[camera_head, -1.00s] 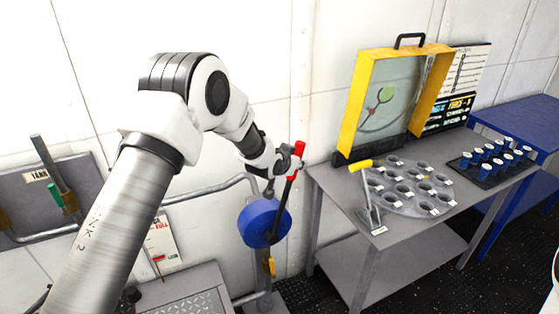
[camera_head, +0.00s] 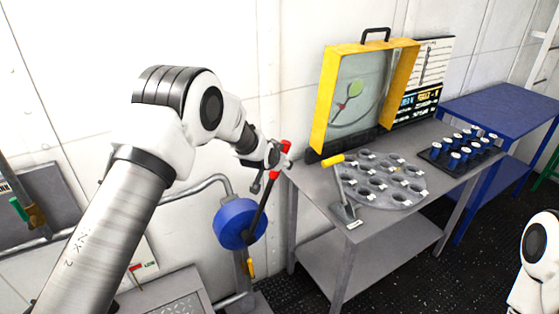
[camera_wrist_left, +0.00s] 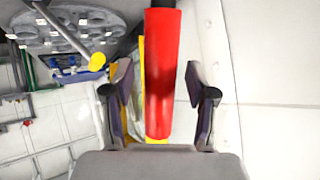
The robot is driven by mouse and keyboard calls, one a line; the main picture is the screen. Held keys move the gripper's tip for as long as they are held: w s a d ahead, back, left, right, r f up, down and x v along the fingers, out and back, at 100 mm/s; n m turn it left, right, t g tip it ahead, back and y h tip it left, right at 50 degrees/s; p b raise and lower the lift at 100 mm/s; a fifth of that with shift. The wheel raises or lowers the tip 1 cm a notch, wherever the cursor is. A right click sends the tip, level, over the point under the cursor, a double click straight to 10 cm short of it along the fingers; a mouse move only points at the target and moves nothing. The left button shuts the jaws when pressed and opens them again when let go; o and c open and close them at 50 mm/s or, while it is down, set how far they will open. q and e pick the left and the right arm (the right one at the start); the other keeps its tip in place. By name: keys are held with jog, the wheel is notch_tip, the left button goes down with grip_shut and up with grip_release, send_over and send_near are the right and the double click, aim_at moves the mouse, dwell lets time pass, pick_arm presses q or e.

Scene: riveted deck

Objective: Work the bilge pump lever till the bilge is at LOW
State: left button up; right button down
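The bilge pump is a blue round body (camera_head: 240,222) low on the wall in the head view. Its dark lever rises from it, leaning up and right, and ends in a red grip (camera_head: 274,173). My left gripper (camera_head: 279,160) is at the red grip. In the left wrist view the red grip (camera_wrist_left: 160,75) stands between the two fingers (camera_wrist_left: 160,100), with gaps showing on both sides. My right gripper is out of view.
A blue table (camera_head: 500,108) is behind. The wall rises close behind the pump.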

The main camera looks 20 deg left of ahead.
pick_arm(q)
jog(key=v, duration=1.2)
jog(key=shift+w+a+r, duration=0.1)
